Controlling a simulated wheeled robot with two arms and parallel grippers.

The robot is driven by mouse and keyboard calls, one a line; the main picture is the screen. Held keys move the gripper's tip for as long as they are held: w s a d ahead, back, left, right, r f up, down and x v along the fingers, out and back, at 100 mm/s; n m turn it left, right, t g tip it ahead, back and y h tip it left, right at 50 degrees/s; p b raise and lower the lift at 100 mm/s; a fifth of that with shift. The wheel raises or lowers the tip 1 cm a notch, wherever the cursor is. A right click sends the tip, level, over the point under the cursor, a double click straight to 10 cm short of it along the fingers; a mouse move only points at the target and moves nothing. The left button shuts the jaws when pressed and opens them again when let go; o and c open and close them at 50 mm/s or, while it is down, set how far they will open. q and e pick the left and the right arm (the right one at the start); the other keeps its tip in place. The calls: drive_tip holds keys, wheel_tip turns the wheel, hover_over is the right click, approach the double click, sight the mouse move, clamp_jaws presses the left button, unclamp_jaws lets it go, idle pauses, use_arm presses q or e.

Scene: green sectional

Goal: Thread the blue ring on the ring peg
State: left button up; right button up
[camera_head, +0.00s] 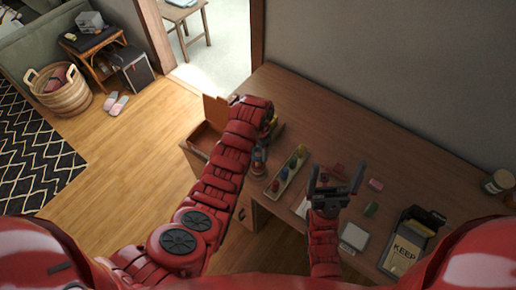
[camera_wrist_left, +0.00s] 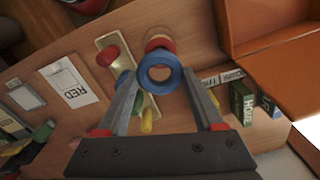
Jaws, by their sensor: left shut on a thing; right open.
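The blue ring (camera_wrist_left: 160,73) is between the fingertips of my left gripper (camera_wrist_left: 162,90) in the left wrist view, and the gripper is shut on it. Just beyond the ring is a round wooden piece with a red ring (camera_wrist_left: 160,44), which looks like the ring peg; the blue ring partly covers it. I cannot tell whether the blue ring is around the peg or apart from it. In the head view the ring peg (camera_head: 259,160) stands on the desk near its front edge, and my left forearm hides most of the left gripper. My right gripper (camera_head: 338,178) is open and empty over the desk.
A tray (camera_wrist_left: 103,43) with several coloured pieces lies beside the ring peg. A card reading RED (camera_wrist_left: 70,82) lies near it. A KEEP box (camera_head: 402,252) stands at the desk's right.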

use_arm(q)
drive_tip(key=shift+f+b, duration=0.8)
drive_tip(key=shift+f, duration=1.55)
drive_tip(key=shift+f+b, duration=0.85)
drive_tip(key=shift+f, duration=0.15)
drive_tip(key=o, duration=1.3)
drive_tip(key=shift+r, duration=0.15)
wheel_tip(320, 180, up, 5)
drive_tip(key=b, duration=0.2)
drive_tip(key=shift+w+r+b, duration=0.1)
drive_tip(key=shift+r+b, duration=0.05)
drive_tip(key=shift+b, duration=0.15)
wheel_tip(320, 180, up, 12)
drive_tip(key=p, duration=0.8)
